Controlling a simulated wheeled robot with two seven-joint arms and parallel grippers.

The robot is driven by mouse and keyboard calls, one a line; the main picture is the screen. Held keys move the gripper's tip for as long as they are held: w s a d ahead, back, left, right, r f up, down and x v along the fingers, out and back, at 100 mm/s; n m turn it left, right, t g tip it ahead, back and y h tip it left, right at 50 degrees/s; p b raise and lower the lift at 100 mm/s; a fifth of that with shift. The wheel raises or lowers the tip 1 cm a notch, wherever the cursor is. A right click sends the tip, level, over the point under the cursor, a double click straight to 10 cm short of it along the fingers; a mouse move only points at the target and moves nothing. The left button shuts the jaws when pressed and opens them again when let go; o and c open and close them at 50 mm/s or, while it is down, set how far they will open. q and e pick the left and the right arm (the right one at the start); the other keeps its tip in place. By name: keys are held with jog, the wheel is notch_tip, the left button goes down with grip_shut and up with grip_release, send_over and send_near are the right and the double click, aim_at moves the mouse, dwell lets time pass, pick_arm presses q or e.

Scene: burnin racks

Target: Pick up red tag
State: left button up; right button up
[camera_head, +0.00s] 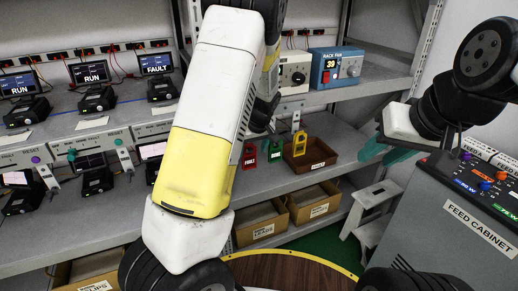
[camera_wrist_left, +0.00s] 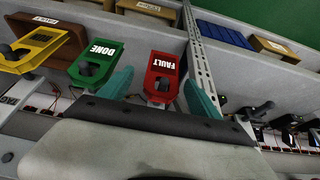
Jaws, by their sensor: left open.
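The red tag (camera_head: 249,155), marked FAULT, stands on the grey middle shelf, left of the green tag (camera_head: 275,151) and the yellow tag (camera_head: 299,144). In the left wrist view the red tag (camera_wrist_left: 163,76) shows between the two teal fingers of my left gripper (camera_wrist_left: 160,80). Those fingers are open, with a gap on each side of the tag; I cannot tell how deep it sits between them. In the head view my left forearm hides most of that gripper. My right gripper (camera_head: 384,150) is at the right with its teal fingers apart and empty.
A brown tray (camera_head: 322,164) sits beside the yellow tag, and the green DONE tag (camera_wrist_left: 95,61) is close beside the red one. A metal rack post (camera_wrist_left: 205,60) rises near the red tag's other side. The feed cabinet (camera_head: 455,235) stands at the right.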

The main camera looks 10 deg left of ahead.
aim_at(249, 154)
pick_arm(q)
jog(key=x, duration=0.5)
jog(key=shift+s+a+f, duration=0.1)
jog(key=shift+a+f, duration=0.15)
jog(key=shift+f, duration=0.15)
jog(key=c, duration=1.4)
jog(key=shift+r, duration=0.15)
jog(key=shift+r, duration=0.25)
jog(key=s+d+r, duration=0.1)
jog(key=s+d, duration=0.9)
jog(key=s, duration=0.5)
jog(key=shift+r, duration=0.4)
jog(key=s+d, duration=0.4)
jog(key=s, duration=0.2)
jog(key=shift+d, duration=0.15)
